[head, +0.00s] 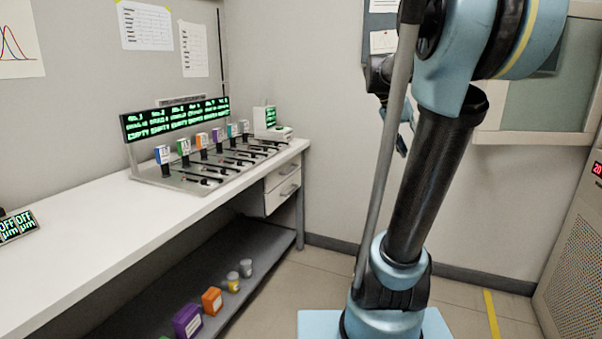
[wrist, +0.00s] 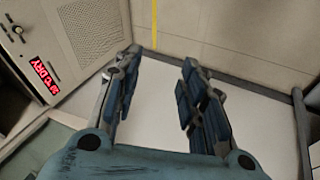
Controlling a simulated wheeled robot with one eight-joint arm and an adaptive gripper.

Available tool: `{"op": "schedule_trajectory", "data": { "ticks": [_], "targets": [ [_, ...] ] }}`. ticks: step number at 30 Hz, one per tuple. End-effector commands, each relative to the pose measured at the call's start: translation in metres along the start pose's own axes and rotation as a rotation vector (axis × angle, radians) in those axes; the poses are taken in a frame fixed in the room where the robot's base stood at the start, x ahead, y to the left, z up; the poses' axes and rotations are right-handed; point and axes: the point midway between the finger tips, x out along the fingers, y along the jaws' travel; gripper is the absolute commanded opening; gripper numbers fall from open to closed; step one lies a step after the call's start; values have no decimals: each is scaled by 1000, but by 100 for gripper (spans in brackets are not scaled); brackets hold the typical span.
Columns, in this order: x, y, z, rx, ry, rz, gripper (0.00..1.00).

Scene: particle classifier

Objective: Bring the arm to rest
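My arm (head: 430,170) stands on the right side of the head view, its blue and black links folded upward beside a grey pole. My gripper shows in the wrist view (wrist: 160,62) with its two dark blue fingers spread well apart and nothing between them. In the head view only a small dark part of the gripper shows beside the arm, in front of the back wall; the rest is hidden by the arm and pole. It touches nothing that I can see.
A white bench (head: 75,255) along the left wall carries a dispenser rack (head: 195,172) with a green-lit display. Several small containers stand on the lower shelf (head: 255,280). A perforated grey cabinet (head: 575,255) with a red display stands at right.

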Motion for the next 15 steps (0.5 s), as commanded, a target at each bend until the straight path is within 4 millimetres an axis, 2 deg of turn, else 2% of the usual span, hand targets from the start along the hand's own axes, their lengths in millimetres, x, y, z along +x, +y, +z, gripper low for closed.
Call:
{"op": "schedule_trajectory", "data": {
  "ticks": [1,3,15],
  "targets": [
    [6,-5,20,-31,-4,-29,38],
    [15,-13,46,-77,-10,-74,38],
    [72,-60,192,-331,-16,-329,38]
  ]
}}
